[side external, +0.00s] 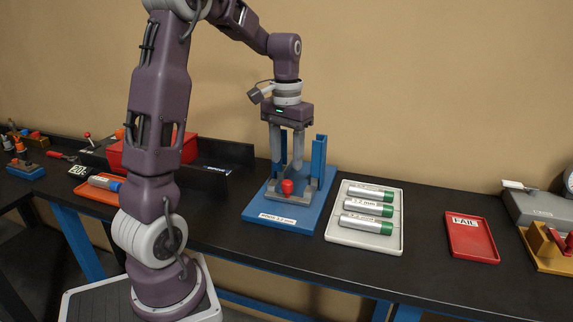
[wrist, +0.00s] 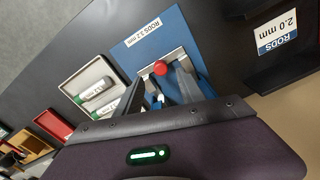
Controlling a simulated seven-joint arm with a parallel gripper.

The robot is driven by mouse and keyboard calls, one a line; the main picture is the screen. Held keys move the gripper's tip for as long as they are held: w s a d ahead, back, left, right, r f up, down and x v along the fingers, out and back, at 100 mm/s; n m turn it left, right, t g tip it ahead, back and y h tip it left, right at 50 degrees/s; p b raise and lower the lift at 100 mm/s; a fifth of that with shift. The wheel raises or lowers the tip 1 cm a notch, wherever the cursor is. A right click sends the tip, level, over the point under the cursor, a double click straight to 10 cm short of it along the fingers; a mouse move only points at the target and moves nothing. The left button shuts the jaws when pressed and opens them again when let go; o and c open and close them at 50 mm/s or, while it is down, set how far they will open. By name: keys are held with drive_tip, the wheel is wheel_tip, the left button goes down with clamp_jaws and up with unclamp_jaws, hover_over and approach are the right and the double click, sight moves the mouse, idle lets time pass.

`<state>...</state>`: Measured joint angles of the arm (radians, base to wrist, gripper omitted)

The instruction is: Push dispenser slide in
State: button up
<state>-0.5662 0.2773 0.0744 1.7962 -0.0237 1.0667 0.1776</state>
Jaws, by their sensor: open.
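The dispenser stands on a blue base plate (side external: 272,214) labelled for 3.2 mm rods, with blue uprights (side external: 319,157). Its grey slide (side external: 289,195) carries a red knob (side external: 287,187) at the front. My gripper (side external: 287,166) is open and points down over the dispenser, between the uprights and behind the knob in the side view. I see nothing held between the fingers. Whether a finger touches the slide cannot be told. The gripper body hides part of the dispenser in the wrist view.
A light tray (side external: 364,240) with several green-capped tubes stands right of the dispenser. A red FAIL tray (side external: 472,246) lies farther right. A black rack (side external: 226,156) and red bin (side external: 123,155) are at left. Dark bench is free between the trays.

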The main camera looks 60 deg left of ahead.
sight(287, 182)
drive_tip(key=shift+r, duration=0.35)
wheel_tip(287, 182, down, 7)
drive_tip(key=shift+f, duration=0.1)
clamp_jaws()
drive_tip(key=shift+w, duration=0.1)
idle(1.3)
